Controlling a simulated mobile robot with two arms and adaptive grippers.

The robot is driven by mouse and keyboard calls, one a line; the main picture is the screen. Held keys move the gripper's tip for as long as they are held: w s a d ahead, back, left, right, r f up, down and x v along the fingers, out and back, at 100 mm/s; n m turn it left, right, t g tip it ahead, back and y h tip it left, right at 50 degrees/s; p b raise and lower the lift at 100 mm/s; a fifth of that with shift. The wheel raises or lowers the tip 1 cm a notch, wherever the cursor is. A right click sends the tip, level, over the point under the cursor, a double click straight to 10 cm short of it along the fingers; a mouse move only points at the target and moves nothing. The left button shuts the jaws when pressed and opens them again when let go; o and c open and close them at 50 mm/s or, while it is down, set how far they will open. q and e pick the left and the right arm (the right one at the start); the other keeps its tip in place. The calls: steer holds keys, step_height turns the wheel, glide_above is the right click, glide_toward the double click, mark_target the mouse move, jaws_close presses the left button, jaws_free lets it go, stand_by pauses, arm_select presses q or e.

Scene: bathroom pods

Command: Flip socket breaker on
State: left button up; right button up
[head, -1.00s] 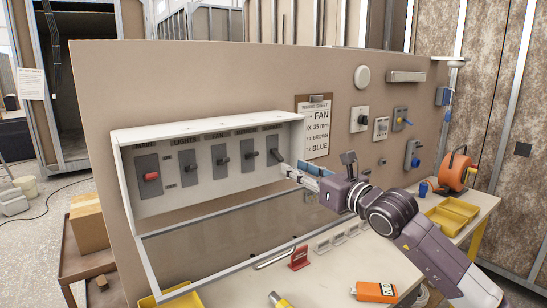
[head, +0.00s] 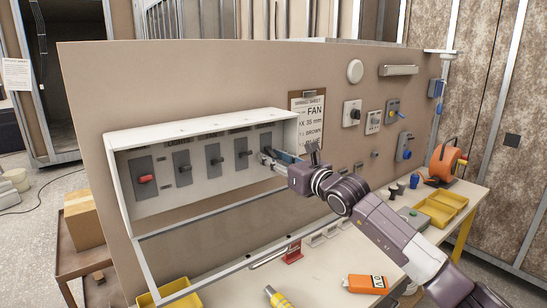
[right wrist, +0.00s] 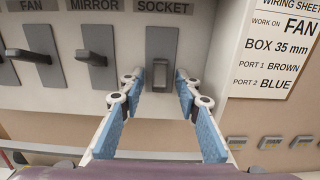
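The white breaker panel (head: 122,181) has a row of grey breakers under printed labels. The socket breaker (right wrist: 161,48) is the rightmost, under the SOCKET label (right wrist: 165,8) in the right wrist view; its dark lever (right wrist: 160,79) is at the plate's lower part. In the head view its plate (head: 266,140) shows above my right gripper (head: 269,157), which hides the lever. My right gripper is open, its blue-padded fingers (right wrist: 158,86) apart on either side of the lever's lower end. I cannot tell whether they touch it. My left gripper is not in view.
The mirror breaker (right wrist: 97,58) and fan breaker (right wrist: 39,52) are just left of the fingers. A wiring sheet (head: 309,115) hangs to the right. The bench below holds a red stand (head: 293,252), an orange device (head: 365,284) and yellow trays (head: 440,209).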

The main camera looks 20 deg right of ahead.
mark_target(271, 151)
steer(key=shift+c, duration=0.2)
steer(key=shift+w, duration=0.1)
jaws_close()
steer(key=shift+r+g+h+p, duration=0.4)
steer(key=shift+g+p, duration=0.3)
steer(key=shift+p, duration=0.4)
steer(key=g+p, duration=0.2)
steer(key=p, duration=0.2)
steer(key=r+g+h+p, duration=0.1)
steer(key=g+p, duration=0.1)
steer(key=p, duration=0.1)
steer(key=r+g+h+p, duration=0.1)
steer(key=g+p, duration=0.2)
steer(key=p, duration=0.1)
steer(key=shift+s+r+p, duration=0.2)
steer(key=shift+p, duration=0.1)
steer(key=shift+g+h+p, duration=0.3)
steer(key=shift+g+p, duration=0.2)
steer(key=shift+p, duration=0.3)
